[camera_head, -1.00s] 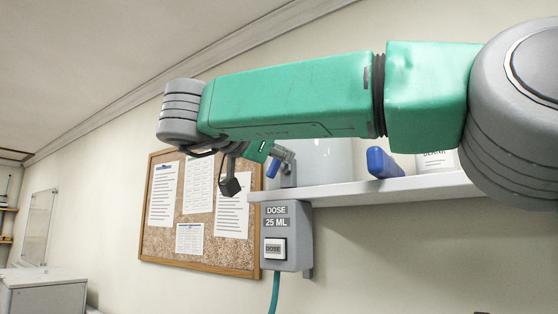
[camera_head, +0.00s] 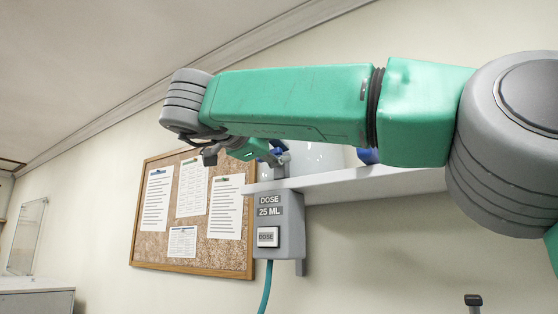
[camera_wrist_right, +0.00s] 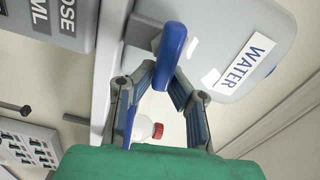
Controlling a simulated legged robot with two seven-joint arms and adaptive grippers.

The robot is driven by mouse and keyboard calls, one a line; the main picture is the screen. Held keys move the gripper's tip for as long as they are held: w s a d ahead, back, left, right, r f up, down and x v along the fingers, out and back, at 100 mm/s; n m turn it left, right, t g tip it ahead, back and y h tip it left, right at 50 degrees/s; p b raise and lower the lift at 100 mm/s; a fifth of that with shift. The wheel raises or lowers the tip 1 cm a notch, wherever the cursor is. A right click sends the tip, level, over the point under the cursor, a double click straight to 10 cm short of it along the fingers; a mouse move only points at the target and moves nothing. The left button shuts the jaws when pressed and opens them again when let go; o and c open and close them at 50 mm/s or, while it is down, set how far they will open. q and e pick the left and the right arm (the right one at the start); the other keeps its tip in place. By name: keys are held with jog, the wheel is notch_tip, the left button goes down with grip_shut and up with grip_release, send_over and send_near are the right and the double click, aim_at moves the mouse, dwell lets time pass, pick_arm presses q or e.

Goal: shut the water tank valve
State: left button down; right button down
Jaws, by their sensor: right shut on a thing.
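The water tank (camera_wrist_right: 228,28) is pale and carries a WATER label in the right wrist view. It shows partly behind my arm in the head view (camera_head: 318,156). A blue valve handle (camera_wrist_right: 169,54) sticks out from its grey valve body (camera_wrist_right: 143,33). My right gripper (camera_wrist_right: 163,84) has its two fingers on either side of the lower end of the handle, shut on it. My left gripper is not in view.
A white shelf (camera_head: 350,186) carries the tank. Under it hangs a grey DOSE 25 ML box (camera_head: 290,219) with a button and hose. A cork board (camera_head: 150,245) is on the wall. The wrist view also shows a red-capped bottle (camera_wrist_right: 147,128) and a grey tray (camera_wrist_right: 24,150).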

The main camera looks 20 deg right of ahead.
jog(key=shift+a+f+m+b, duration=0.15)
jog(key=shift+f+m+b, duration=0.25)
jog(key=shift+f+m, duration=0.25)
jog(key=shift+w+r, duration=0.1)
jog(key=c, duration=1.5)
grip_release()
jog(key=shift+c, duration=0.2)
jog(key=shift+a+r, duration=0.1)
jog(key=shift+r, duration=0.05)
jog(key=shift+m, duration=0.25)
jog(key=shift+s+a+r, duration=0.1)
jog(key=shift+s+a, duration=0.3)
jog(key=v, duration=1.1)
jog(key=shift+a, duration=0.2)
jog(key=shift+d, duration=0.25)
